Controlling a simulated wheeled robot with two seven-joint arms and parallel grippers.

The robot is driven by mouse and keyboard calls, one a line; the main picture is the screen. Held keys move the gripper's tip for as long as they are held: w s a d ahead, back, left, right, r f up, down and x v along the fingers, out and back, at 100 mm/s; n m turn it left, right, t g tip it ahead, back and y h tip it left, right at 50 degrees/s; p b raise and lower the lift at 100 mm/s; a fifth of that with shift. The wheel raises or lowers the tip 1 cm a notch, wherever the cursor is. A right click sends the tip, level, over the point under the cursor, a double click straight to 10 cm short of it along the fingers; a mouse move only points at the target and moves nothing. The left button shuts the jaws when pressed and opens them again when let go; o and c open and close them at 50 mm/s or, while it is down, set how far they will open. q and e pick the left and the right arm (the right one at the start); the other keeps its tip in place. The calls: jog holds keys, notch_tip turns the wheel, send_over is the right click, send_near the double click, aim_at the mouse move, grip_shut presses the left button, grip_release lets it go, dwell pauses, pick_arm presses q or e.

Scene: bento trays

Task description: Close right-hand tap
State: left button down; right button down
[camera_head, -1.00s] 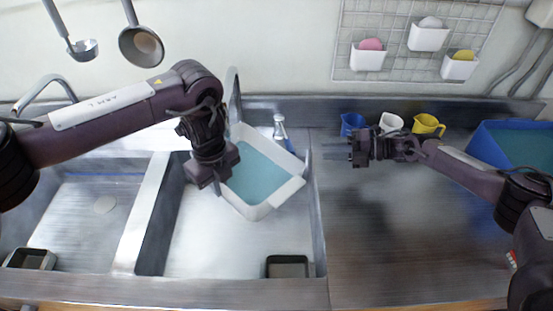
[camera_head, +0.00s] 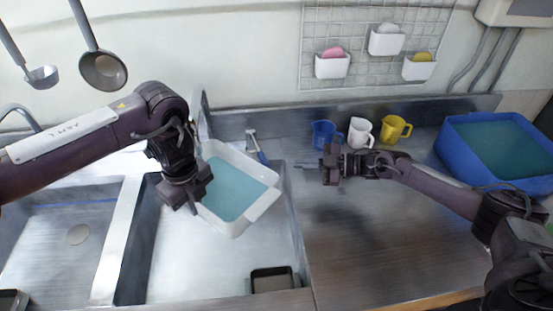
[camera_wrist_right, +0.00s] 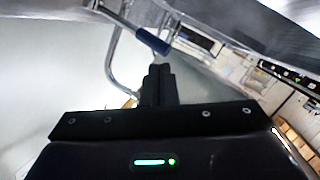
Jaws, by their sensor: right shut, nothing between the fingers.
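The right-hand tap has a metal spout (camera_head: 203,112) rising at the back of the right sink. Its lever (camera_head: 252,137) has a blue handle (camera_head: 262,157) to the right of the spout. In the right wrist view the blue handle (camera_wrist_right: 153,41) lies just beyond my fingertips, and the curved metal pipe (camera_wrist_right: 112,68) is left of it. My right gripper (camera_head: 306,166) is shut and empty, pointing left toward the handle with a visible gap. My left gripper (camera_head: 190,205) hangs over the left edge of the white basin; whether its jaws are open is unclear.
A white basin (camera_head: 255,214) of bluish water sits in the right sink, with a dark tray (camera_head: 271,279) in front. Blue (camera_head: 323,133), white (camera_head: 360,132) and yellow (camera_head: 395,128) mugs stand behind my right arm. A blue tub (camera_head: 463,166) is far right. The front counter is clear.

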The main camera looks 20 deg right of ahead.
pick_arm(q)
jog(key=shift+r, duration=0.1)
pick_arm(e)
jog(key=s+d+r+m+t+h, duration=0.1)
jog(key=d+m+t, duration=0.15)
jog(key=m, duration=1.05)
jog(key=s+d+r+m+t+h, duration=0.1)
jog(key=d+m+h, duration=0.15)
jog(key=m, duration=0.95)
pick_arm(q)
jog(key=shift+w, duration=0.1)
pick_arm(e)
jog(key=w+a+f, duration=0.2)
jog(key=w+a, duration=0.4)
jog(key=a, duration=0.5)
jog(key=shift+w+f+m+y, duration=0.25)
jog(key=shift+w+m+y, duration=0.05)
jog(key=shift+w+y, duration=0.1)
